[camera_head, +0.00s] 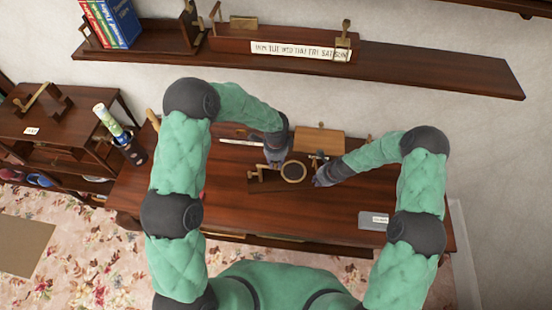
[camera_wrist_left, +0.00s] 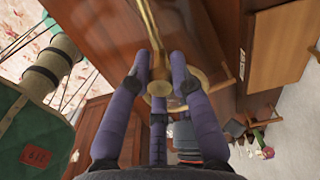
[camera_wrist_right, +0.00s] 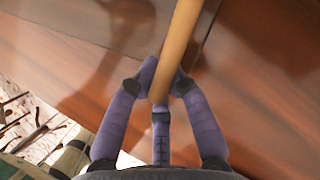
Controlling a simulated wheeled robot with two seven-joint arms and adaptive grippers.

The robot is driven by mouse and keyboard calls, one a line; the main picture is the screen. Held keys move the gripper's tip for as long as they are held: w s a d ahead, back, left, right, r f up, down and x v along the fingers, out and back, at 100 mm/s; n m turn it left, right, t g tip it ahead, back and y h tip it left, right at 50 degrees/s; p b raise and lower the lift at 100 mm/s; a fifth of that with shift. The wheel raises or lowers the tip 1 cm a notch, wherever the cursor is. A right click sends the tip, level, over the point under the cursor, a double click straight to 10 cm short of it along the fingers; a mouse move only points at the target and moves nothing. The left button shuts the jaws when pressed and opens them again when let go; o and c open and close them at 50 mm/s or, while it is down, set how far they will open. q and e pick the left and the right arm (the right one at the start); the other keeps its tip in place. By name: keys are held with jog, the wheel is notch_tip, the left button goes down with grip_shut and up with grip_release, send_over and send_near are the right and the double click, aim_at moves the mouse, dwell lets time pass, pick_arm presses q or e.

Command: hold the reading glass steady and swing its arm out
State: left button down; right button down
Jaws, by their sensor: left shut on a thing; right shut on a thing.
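The reading glass (camera_head: 293,171) shows in the head view as a round lens in a brass rim, above the middle of the dark wooden desk. My left gripper (camera_head: 276,161) is just left of the lens. In the left wrist view its fingers are shut around a brass post (camera_wrist_left: 148,28) of the reading glass, with a brass disc and ring close by. My right gripper (camera_head: 319,180) is right of the lens. In the right wrist view its fingers are shut on a smooth tan rod (camera_wrist_right: 179,45). Where the rod joins the glass is hidden.
A light wooden box (camera_head: 320,138) stands behind the grippers on the desk (camera_head: 232,210). A grey labelled case (camera_head: 373,220) lies at right. A wall shelf (camera_head: 430,72) with books (camera_head: 112,22) runs above. The desk's front middle is mostly clear.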

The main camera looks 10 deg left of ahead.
jog(key=shift+w+d, duration=0.1)
pick_arm(q)
jog(key=s+a+m, duration=0.5)
jog(key=m, duration=0.9)
jog(key=shift+s, duration=0.35)
jog(key=shift+a, duration=0.1)
jog(key=c, duration=1.1)
grip_release()
notch_tip(320, 180, up, 12)
jog(key=shift+s, duration=0.2)
